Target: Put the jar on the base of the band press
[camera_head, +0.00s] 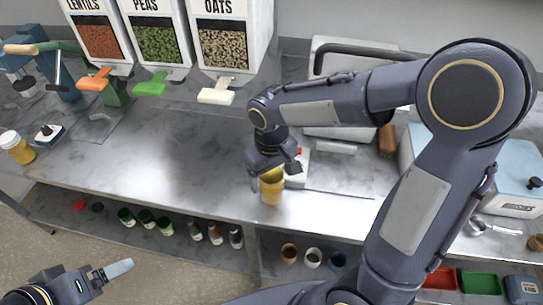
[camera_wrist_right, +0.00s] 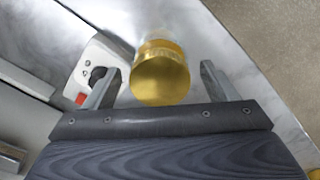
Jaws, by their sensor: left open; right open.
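A yellow jar (camera_head: 271,188) stands near the front edge of the grey marbled counter. In the right wrist view its round gold lid (camera_wrist_right: 160,79) shows between the fingers. My right gripper (camera_head: 276,168) is open above and around the jar's top, with a gap on each side of the lid. A lever device with a wooden handle and blue post (camera_head: 66,82) stands at the far left; it looks like the band press, its base partly hidden. My left gripper (camera_head: 118,270) is open and empty at the lower left, in front of the counter.
A white device with a red part (camera_wrist_right: 93,67) sits close beside the jar. A second yellow jar with a white lid (camera_head: 17,147) stands at the left. Dispensers (camera_head: 158,40) line the back. The counter's left middle is clear. Several small jars (camera_head: 165,224) stand on the lower shelf.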

